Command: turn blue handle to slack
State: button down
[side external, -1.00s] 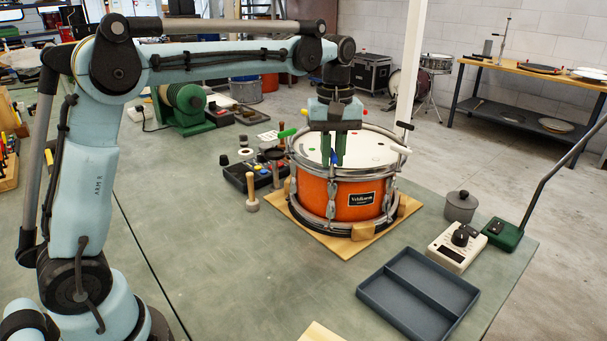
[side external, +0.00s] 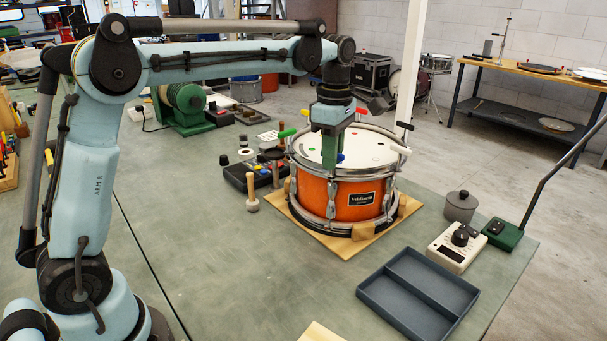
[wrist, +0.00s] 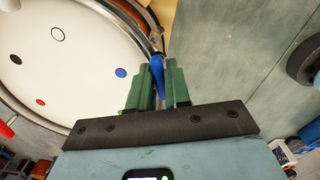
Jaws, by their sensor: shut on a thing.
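The blue handle (wrist: 158,74) shows in the wrist view at the drum's rim, between the two green fingers of my gripper (wrist: 157,86). My gripper is shut on it. In the side view my gripper (side external: 331,165) points straight down at the near rim of the orange snare drum (side external: 345,200). There its fingers overlap and hide most of the handle. A small blue patch shows beside the fingers, and I cannot tell whether it is the handle or a mark. The white drumhead (wrist: 68,62) carries coloured dots, including a blue one.
Green (side external: 287,133), red (side external: 361,111), black (side external: 404,125) and white (side external: 398,149) handles stand around the rim. The drum sits on a wooden board. A wooden-headed tool (side external: 252,195), a meter (side external: 453,246), a grey pot (side external: 460,206) and a tray (side external: 418,294) are nearby.

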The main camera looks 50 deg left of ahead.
jog(key=n, duration=0.6)
jog(key=shift+n, duration=0.3)
jog(key=n, duration=0.5)
jog(key=shift+n, duration=0.4)
jog(key=c, duration=1.2)
grip_release()
jog(key=shift+o, duration=0.2)
notch_tip(320, 180, up, 12)
